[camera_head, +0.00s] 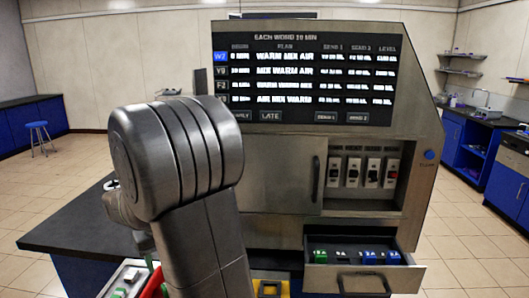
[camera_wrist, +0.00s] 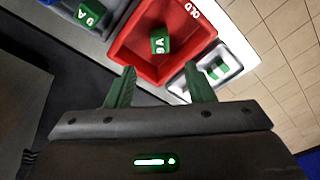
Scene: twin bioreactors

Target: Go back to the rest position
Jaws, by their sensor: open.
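My gripper (camera_wrist: 160,88) shows in the wrist view with its two green fingers apart and nothing between them. Beyond the fingertips is a red tray (camera_wrist: 128,50) marked OLD, with a green lettered cube (camera_wrist: 159,41) inside it. The cube is apart from the fingers. A small part of the red tray (camera_head: 153,284) shows at the lower edge beside my arm.
A large machine with a display (camera_head: 305,75) stands ahead. Its lower drawer (camera_head: 360,282) is open and holds coloured blocks. A dark worktop (camera_head: 70,228) lies at left. In the wrist view, a pale tray (camera_wrist: 232,62) with a green-and-white block sits right of the red tray.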

